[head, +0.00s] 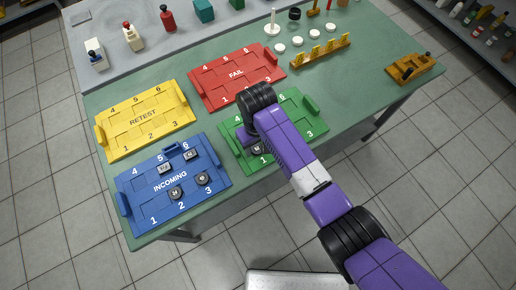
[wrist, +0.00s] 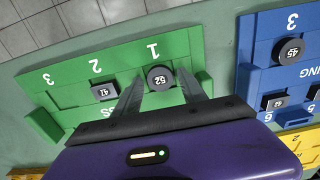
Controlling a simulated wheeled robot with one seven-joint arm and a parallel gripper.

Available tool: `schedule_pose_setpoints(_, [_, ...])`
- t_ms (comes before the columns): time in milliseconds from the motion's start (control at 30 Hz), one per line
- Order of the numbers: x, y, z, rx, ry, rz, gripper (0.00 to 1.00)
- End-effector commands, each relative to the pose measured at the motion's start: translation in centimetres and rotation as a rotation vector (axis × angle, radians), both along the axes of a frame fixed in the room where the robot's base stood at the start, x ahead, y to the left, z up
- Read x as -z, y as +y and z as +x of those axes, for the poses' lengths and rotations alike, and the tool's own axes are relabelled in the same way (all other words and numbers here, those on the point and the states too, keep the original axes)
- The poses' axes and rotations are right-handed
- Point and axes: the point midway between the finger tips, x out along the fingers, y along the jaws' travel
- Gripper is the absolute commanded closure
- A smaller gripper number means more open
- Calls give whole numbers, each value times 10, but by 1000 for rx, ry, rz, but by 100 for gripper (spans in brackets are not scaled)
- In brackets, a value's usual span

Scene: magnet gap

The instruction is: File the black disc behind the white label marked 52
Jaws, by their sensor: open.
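The black disc (wrist: 160,77) with a white label marked 52 is on the green tray (wrist: 60,70) in slot 1, in the wrist view. My gripper (wrist: 161,84) is open, with one finger on each side of this disc. I cannot tell whether either finger touches it. In the head view a dark piece (head: 257,149) shows by the 1 of the green tray (head: 312,115), beside my gripper (head: 249,143). My arm covers the middle of that tray, including any word on it.
A dark square piece (wrist: 103,90) marked 41 sits by slot 2. The blue INCOMING tray (head: 137,193) holds several dark pieces, including a round one (wrist: 289,50) marked 45. The yellow RETEST tray (head: 145,118) and red FAIL tray (head: 235,74) look empty.

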Motion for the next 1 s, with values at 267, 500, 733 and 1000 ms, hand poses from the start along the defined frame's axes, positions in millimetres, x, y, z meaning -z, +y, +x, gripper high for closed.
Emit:
schedule_pose_setpoints(267, [0,0,0,0,0,0,92])
schedule_pose_setpoints(500, [-5,0,0,0,0,0,100])
schedule_pose_setpoints(733, [-22,0,0,-1,0,0,100])
schedule_pose_setpoints(1000, [-42,0,0,-1,0,0,100])
